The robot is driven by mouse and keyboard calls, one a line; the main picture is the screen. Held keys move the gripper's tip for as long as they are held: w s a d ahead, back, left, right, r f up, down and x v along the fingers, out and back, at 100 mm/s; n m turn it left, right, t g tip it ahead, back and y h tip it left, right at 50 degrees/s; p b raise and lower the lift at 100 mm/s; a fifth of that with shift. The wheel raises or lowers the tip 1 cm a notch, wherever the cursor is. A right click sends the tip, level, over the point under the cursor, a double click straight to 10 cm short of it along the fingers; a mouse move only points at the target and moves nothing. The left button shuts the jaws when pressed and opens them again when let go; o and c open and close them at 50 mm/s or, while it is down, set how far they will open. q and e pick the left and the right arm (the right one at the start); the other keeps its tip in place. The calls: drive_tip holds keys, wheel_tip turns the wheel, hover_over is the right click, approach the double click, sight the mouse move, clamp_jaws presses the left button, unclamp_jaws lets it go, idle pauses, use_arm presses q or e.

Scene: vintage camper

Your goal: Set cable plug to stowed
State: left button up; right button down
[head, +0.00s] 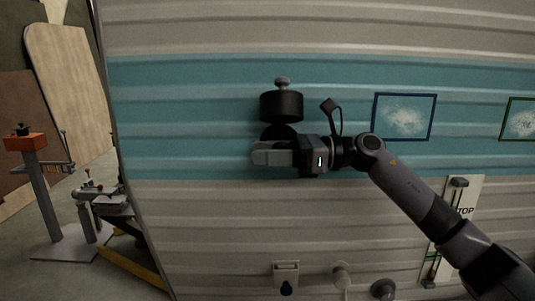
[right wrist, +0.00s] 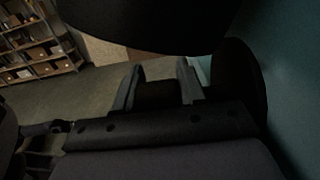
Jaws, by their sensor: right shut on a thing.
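A black drum-shaped piece (head: 281,106) with a grey knob (head: 282,82) on top stands out from the camper's teal stripe, with a dark round part (head: 279,131) just below it. My right gripper (head: 264,153) is right under these, pointing left along the wall. In the right wrist view its two grey fingers (right wrist: 158,88) are shut on a dark thing (right wrist: 160,94) between them. A large dark shape (right wrist: 150,22) hangs over them and a dark disc (right wrist: 241,85) stands beside the wall. I cannot tell for sure which part is the cable plug. My left gripper is not in view.
Low on the wall are a small box (head: 286,268), a pale round fitting (head: 340,273) and a dark round one (head: 383,289). A panel with a lever (head: 459,183) stands at right, near a framed picture (head: 404,117). An orange-topped post (head: 26,142) stands at left.

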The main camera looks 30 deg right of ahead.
drive_tip(key=c, duration=0.7)
unclamp_jaws()
drive_tip(key=shift+c, duration=0.2)
drive_tip(key=b+v, duration=0.2)
drive_tip(key=v, duration=0.5)
drive_tip(key=shift+b, duration=0.3)
